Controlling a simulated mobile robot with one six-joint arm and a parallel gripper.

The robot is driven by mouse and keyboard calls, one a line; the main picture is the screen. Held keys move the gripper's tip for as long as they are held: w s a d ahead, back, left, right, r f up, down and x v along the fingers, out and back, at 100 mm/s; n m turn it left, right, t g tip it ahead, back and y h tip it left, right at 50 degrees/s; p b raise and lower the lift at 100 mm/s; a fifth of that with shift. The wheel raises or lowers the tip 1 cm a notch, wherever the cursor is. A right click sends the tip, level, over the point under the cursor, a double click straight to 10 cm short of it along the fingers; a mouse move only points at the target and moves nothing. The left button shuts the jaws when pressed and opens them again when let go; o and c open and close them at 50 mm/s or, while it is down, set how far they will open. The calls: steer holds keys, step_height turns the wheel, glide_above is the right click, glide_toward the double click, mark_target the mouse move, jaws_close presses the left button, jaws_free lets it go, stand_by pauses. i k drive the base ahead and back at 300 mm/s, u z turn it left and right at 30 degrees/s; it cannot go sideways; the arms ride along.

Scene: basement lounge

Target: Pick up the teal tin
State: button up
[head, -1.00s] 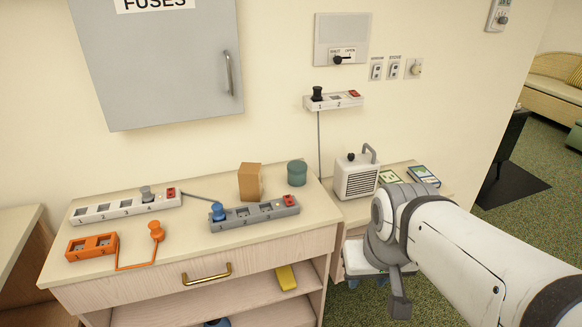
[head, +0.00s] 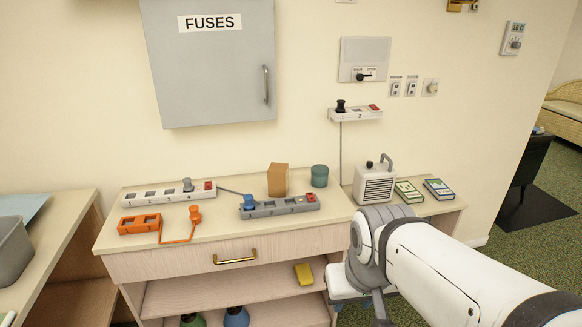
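The teal tin (head: 319,176) is a small round lidded can. It stands upright at the back right of the wooden cabinet top (head: 222,228), close to the wall. A brown box (head: 278,179) stands just left of it, and a grey power strip lies in front of it. My arm reaches in from the lower right, in front of the cabinet and well short of the tin. The fingertips of my gripper are not clearly visible, so I cannot tell whether it is open or shut.
The grey power strip (head: 285,207) carries a blue plug. A white strip (head: 150,195) and an orange socket block (head: 139,224) lie to the left. A white heater (head: 375,183) and two booklets (head: 424,191) sit right of the tin. A grey fuse cabinet (head: 210,75) hangs above.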

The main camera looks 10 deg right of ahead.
mark_target(319, 173)
steer(key=u, duration=0.1)
steer(key=i, duration=1)
